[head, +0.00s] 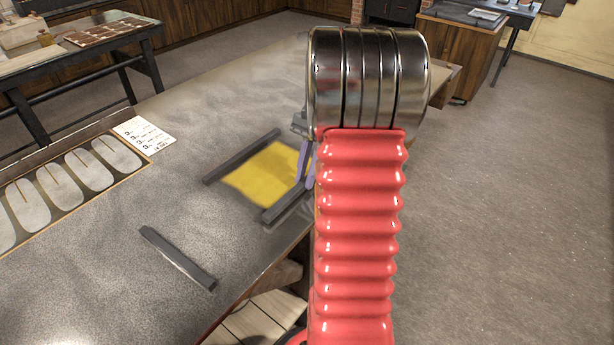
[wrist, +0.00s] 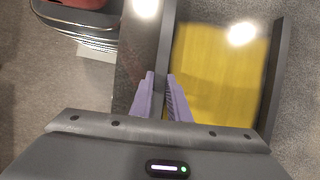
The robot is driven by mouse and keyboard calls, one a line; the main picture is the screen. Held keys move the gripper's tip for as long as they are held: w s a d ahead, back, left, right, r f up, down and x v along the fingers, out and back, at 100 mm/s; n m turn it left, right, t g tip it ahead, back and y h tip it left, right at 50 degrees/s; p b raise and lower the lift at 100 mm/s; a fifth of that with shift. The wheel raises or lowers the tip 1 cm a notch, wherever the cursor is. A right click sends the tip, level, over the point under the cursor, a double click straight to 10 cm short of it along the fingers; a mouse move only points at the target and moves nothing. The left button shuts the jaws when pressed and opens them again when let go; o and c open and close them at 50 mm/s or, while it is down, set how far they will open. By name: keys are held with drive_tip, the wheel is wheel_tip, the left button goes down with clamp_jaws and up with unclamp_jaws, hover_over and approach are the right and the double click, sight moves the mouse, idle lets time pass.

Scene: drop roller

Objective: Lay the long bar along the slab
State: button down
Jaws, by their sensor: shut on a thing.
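The yellow slab (head: 262,172) lies flat on the grey table. It also fills the right middle of the wrist view (wrist: 220,75). A dark bar (head: 281,208) runs along the slab's near edge. My gripper (head: 307,165) is over this bar, its purple fingers (wrist: 162,95) shut on it. In the wrist view the held bar (wrist: 164,45) extends ahead of the fingers beside the slab; whether it touches the table is unclear. A second dark bar (head: 240,157) lies along the slab's opposite edge. My arm hides part of the held bar in the head view.
A third dark bar (head: 178,258) lies apart at the table's front left. A wooden-framed tray (head: 75,172) and a white printed card (head: 144,134) are farther left. The table's near edge is close to the held bar, with floor beyond. Bare table lies between.

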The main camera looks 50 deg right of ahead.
drive_tip(key=shift+f, duration=0.35)
drive_tip(key=shift+f, duration=0.1)
drive_tip(key=c, duration=1.7)
unclamp_jaws()
drive_tip(key=v, duration=1.2)
drive_tip(key=shift+a, duration=0.1)
